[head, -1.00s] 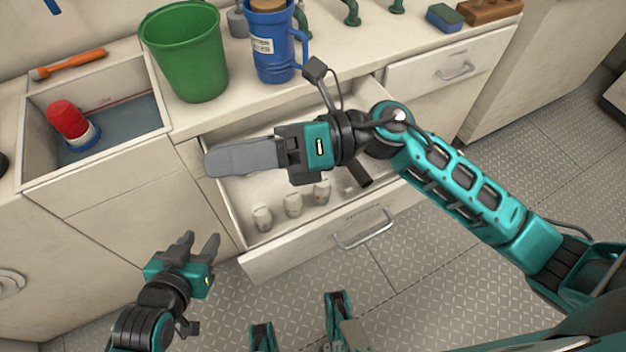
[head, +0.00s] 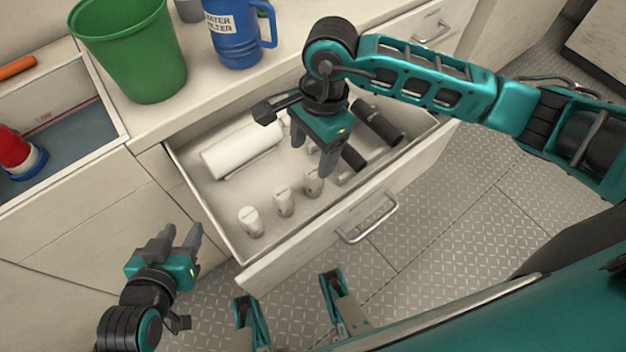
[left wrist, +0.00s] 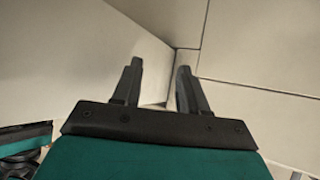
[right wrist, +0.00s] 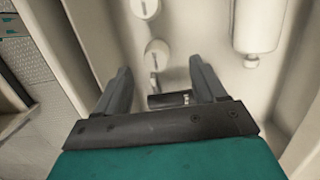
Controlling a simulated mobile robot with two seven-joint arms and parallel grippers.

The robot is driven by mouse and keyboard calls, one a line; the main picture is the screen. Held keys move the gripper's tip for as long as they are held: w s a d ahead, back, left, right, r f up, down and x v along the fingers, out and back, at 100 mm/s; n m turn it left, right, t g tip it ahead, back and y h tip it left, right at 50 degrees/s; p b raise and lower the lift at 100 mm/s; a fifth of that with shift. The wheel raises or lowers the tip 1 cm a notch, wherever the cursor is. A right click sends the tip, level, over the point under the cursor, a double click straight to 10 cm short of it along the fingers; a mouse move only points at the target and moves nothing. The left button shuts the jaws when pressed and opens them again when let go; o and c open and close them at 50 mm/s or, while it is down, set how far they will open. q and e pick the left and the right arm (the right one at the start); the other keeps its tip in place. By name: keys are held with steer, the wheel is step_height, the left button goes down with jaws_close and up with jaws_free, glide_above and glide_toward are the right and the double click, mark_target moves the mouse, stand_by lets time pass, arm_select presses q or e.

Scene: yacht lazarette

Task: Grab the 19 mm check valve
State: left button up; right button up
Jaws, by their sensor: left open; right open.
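Three small white fittings stand in a row in the open drawer: a left one (head: 250,222), a middle one (head: 283,202) and a right one (head: 313,184). Their markings are too small to read, so I cannot tell which is the 19 mm check valve. My right gripper (head: 312,157) is open, pointing down into the drawer by the right fitting. In the right wrist view two white fittings (right wrist: 157,54) show beyond the fingers, and a dark piece (right wrist: 169,100) shows between them. My left gripper (head: 181,236) is open and empty outside the drawer, before the cabinet.
The drawer (head: 262,270) also holds a white cylinder (head: 240,150) at the back and dark cylinders (head: 377,122) at the right. A green bucket (head: 130,50) and a blue jug (head: 236,35) stand on the counter.

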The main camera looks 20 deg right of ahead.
mark_target(313, 171)
steer(key=shift+s+a+f+b, duration=0.1)
steer(key=shift+s+f+b, duration=0.1)
steer(key=shift+f, duration=0.85)
steer(key=shift+s+d+f+b, duration=0.1)
steer(key=shift+f+b, duration=0.05)
steer(key=shift+f, duration=0.9)
steer(key=shift+s+a+f+b, duration=0.1)
steer(key=shift+s+f+b, duration=0.1)
steer(key=shift+f, duration=0.85)
steer(key=shift+c, duration=0.3)
steer(key=c, duration=1.1)
